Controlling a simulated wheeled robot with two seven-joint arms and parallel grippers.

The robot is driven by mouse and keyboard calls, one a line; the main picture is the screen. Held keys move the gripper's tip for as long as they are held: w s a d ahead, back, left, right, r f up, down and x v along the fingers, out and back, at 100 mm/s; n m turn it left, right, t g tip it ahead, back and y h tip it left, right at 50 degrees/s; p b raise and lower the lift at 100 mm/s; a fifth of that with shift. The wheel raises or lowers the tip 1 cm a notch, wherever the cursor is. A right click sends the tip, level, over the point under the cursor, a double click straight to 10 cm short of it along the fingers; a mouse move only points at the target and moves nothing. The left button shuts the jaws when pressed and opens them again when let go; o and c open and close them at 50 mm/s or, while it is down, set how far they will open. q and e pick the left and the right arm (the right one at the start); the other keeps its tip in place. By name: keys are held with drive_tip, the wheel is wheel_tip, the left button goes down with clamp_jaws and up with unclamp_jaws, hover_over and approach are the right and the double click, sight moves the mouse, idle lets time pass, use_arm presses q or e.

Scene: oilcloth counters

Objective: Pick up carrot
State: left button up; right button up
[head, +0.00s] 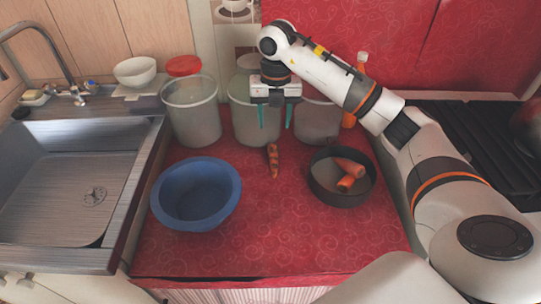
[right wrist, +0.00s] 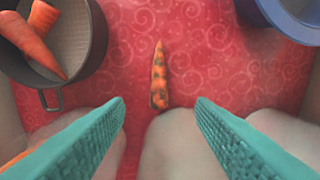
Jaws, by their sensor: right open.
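A carrot (head: 273,160) with dark patches lies on the red counter between the blue bowl and the dark pan. In the right wrist view the same carrot (right wrist: 159,76) lies ahead of the fingertips, near the middle, with its dark end toward me. My right gripper (head: 275,117) is open and empty, fingers pointing down, above the counter near the carrot. In the right wrist view its teal fingers (right wrist: 160,103) stand wide apart, one on each side of the carrot's line, not touching it. My left gripper is not in view.
A blue bowl (head: 226,205) stands left of the carrot. A dark pan (head: 340,200) with orange carrot pieces (head: 347,182) stands right. Several translucent canisters (head: 192,117) line the back, close behind my gripper. The front of the red counter (head: 270,250) is clear.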

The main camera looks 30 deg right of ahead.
hover_over(273, 152)
drive_tip(key=f, duration=0.3)
drive_tip(key=s+f, duration=0.1)
drive_tip(key=f, duration=0.1)
drive_tip(key=shift+d+f, duration=0.15)
drive_tip(key=shift+f, duration=0.05)
drive_tip(key=f, duration=0.4)
drive_tip(key=w+f, duration=0.1)
drive_tip(key=f, duration=0.1)
drive_tip(key=shift+f, duration=0.2)
drive_tip(key=shift+s, duration=0.1)
drive_tip(key=c, duration=1)
